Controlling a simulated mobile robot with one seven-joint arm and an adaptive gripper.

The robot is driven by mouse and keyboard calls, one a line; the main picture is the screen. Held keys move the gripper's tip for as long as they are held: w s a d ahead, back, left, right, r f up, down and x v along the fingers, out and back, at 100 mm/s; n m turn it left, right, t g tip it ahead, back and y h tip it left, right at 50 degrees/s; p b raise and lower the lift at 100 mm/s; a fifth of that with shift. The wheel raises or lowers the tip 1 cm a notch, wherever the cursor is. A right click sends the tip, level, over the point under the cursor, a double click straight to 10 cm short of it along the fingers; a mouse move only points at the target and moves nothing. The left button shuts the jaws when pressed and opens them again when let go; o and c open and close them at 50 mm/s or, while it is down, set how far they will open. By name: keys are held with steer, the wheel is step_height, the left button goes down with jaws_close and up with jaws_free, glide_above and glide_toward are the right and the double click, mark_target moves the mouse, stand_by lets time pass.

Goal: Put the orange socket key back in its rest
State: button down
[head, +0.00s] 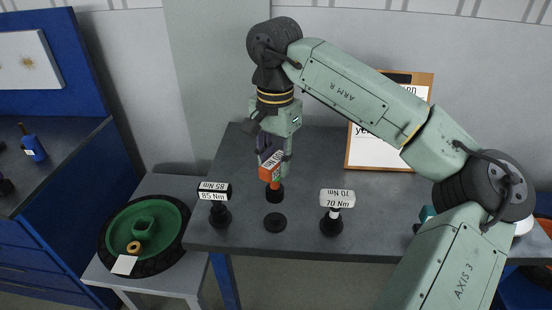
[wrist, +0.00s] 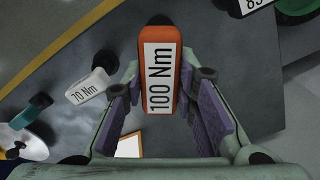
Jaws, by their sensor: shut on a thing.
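The orange socket key (head: 271,166), labelled 100 Nm in the wrist view (wrist: 160,72), is held between the jaws of my gripper (head: 267,152). It looks roughly upright with its dark socket end down. In the wrist view the purple pads of my gripper (wrist: 163,92) stand on both sides of it. A bare round black rest (head: 275,222) lies near the table's front edge, in front of and below the key. The key is apart from this rest; I cannot tell its exact height above the table.
A black 85 Nm key (head: 214,190) stands in its rest to the left, a white 70 Nm key (head: 337,198) to the right. A green-rimmed wheel (head: 171,212) lies on a low bench at left. A wooden-framed board (head: 376,152) stands behind.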

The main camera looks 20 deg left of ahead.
mark_target(276, 190)
steer(key=shift+f+b, duration=2.2)
steer(key=shift+f, duration=0.65)
steer(key=shift+f, duration=0.2)
steer(key=shift+f+b, duration=1.2)
steer(key=shift+f, duration=0.05)
steer(key=c, duration=1.2)
jaws_free()
